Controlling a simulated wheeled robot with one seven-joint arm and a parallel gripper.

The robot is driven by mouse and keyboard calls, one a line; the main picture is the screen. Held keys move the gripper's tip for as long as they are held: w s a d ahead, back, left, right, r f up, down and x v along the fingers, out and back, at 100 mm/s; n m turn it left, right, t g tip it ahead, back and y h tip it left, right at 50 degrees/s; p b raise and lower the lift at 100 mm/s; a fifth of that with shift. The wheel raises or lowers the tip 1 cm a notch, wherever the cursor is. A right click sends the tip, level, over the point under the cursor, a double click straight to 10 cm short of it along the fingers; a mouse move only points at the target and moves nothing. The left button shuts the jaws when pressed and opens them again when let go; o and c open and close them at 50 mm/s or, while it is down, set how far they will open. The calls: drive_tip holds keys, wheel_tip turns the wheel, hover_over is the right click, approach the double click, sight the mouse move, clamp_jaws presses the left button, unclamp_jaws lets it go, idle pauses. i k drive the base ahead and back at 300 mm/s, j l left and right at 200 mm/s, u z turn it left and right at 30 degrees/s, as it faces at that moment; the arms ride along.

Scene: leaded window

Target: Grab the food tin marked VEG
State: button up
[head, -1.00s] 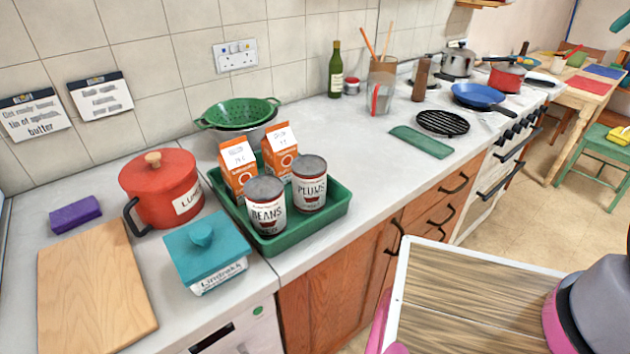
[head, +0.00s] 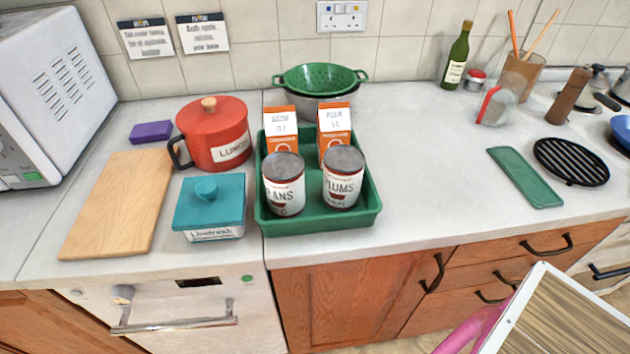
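Two food tins stand upright in a green tray (head: 320,222) on the counter in the head view. The left tin (head: 284,188) shows "ANS" on its label, its first letters turned out of sight; a second ago it read "BEANS". The right tin (head: 343,182) is marked "PLUMS". I see no tin marked VEG. Two orange and white cartons (head: 281,127) stand behind the tins in the tray. My gripper is not in view.
A red pot (head: 213,137), a teal lidded dish (head: 209,206) and a wooden board (head: 116,205) stand left of the tray. A green colander (head: 320,78) sits behind it. Counter to the tray's right is clear up to a green slab (head: 524,177) and a black grill (head: 571,161).

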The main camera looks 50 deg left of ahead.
sight(282, 171)
drive_tip(key=i+l, duration=0.35)
drive_tip(key=i+l+u, duration=0.1)
drive_tip(key=l+u, duration=0.6)
drive_tip(key=u, duration=0.25)
drive_tip(key=l+u, duration=0.45)
drive_tip(key=k+l+u, duration=0.1)
drive_tip(key=l+u, duration=0.2)
drive_tip(key=u, duration=0.2)
drive_tip(key=k+l+u, duration=0.2)
drive_tip(key=u, duration=0.25)
drive_tip(key=k+j+u, duration=0.3)
drive_tip(key=j, duration=0.25)
drive_tip(key=i+l, duration=0.1)
drive_tip(key=i, duration=0.85)
drive_tip(key=l+z, duration=0.05)
